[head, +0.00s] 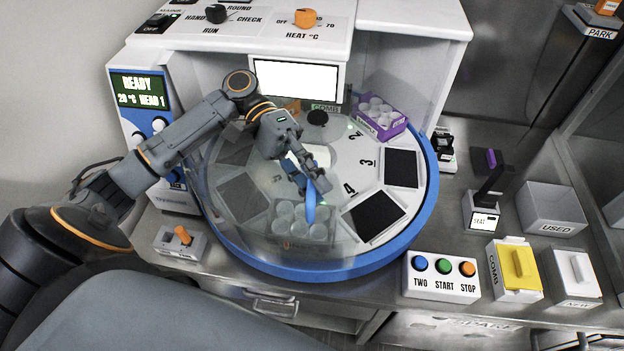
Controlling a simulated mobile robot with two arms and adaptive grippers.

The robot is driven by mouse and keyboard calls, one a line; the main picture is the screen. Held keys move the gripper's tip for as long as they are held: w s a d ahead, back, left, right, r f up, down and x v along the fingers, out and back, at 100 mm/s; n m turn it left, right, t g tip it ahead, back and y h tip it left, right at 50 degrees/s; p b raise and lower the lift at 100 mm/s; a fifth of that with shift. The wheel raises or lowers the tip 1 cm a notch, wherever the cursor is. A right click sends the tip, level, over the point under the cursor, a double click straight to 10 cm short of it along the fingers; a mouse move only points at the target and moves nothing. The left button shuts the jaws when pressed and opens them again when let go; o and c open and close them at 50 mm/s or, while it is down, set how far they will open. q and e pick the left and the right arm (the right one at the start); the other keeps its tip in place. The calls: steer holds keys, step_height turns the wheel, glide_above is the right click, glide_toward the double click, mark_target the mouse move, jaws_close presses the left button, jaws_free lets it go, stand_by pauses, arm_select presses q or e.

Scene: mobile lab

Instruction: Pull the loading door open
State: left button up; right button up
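The loading door (235,205) appears to be a clear curved cover over the left and front part of the round blue-rimmed turntable. A blue upright handle (310,207) stands at its right part. My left gripper (309,184) reaches in from the left over the cover, with its fingers at the top of the blue handle. The fingers seem to lie on either side of it, but I cannot tell whether they are closed on it. A grey rack of white cups (300,222) shows behind the clear cover at the front. My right gripper is not in view.
A purple rack (378,118) of cups sits at the turntable's back right. A button box (441,277) stands in front on the right, beside yellow-lidded (519,268) and white-lidded (577,273) boxes. A small orange lever (182,235) is at the left. The open turntable sectors at right look empty.

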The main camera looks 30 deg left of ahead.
arm_select(q)
steer(key=shift+r, duration=0.5)
steer(key=o, duration=0.8)
steer(key=r, duration=0.6)
steer(key=shift+w+r, duration=0.25)
steer(key=shift+w, duration=0.1)
steer(key=shift+s+r, duration=0.2)
steer(key=shift+r, duration=0.35)
steer(key=shift+s+r, duration=0.2)
steer(key=shift+r, duration=0.35)
steer(key=c, duration=0.8)
steer(key=shift+r, duration=0.3)
steer(key=shift+w+f, duration=0.1)
steer(key=shift+w, duration=0.05)
